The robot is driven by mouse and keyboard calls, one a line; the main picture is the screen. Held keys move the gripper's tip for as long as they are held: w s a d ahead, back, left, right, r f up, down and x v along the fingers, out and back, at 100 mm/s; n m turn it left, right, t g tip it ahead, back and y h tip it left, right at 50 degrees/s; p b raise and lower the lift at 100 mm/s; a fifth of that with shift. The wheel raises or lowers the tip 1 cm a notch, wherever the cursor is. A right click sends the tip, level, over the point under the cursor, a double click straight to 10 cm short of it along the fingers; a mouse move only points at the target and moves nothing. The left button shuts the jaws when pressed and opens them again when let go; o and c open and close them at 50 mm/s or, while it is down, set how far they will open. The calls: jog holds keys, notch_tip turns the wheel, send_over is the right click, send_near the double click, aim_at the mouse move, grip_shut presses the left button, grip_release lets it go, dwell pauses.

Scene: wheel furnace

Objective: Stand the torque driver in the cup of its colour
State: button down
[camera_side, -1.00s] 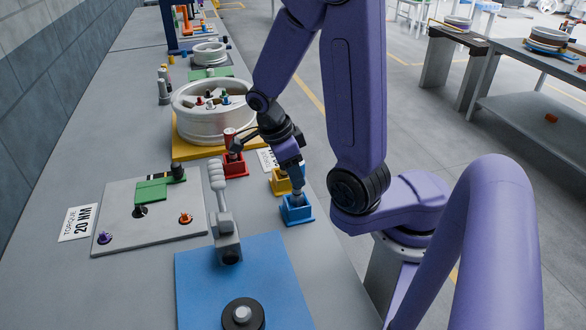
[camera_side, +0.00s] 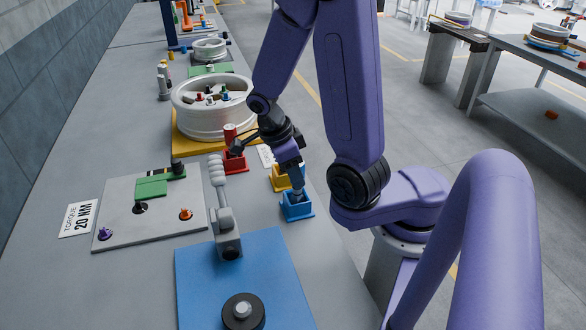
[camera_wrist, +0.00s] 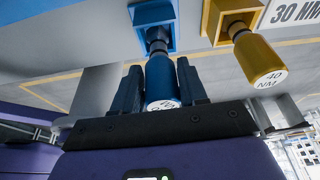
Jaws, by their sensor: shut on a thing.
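The blue torque driver (camera_wrist: 159,78) is between the two fingers of my gripper (camera_wrist: 160,88), which is shut on its handle. In the wrist view its shaft points into the blue cup (camera_wrist: 139,14). In the side view my gripper (camera_side: 292,168) is above the blue cup (camera_side: 296,208), and the grey shaft reaches down to the cup's opening. How deep the tip sits is hidden. A yellow driver (camera_wrist: 258,60) marked 40 NM stands in the yellow cup (camera_wrist: 212,28). A red driver (camera_side: 230,133) stands in the red cup (camera_side: 235,164).
A grey mallet-like tool (camera_side: 227,235) lies left of the blue cup. A blue mat (camera_side: 210,285) with a dark round part (camera_side: 243,311) is in front. A grey board (camera_side: 175,222) beside a "TORQUE 20 NM" card (camera_side: 78,218) is left. A wheel (camera_side: 205,122) stands behind.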

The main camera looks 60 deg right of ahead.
jog(key=shift+f, duration=0.65)
jog(key=c, duration=0.5)
grip_release()
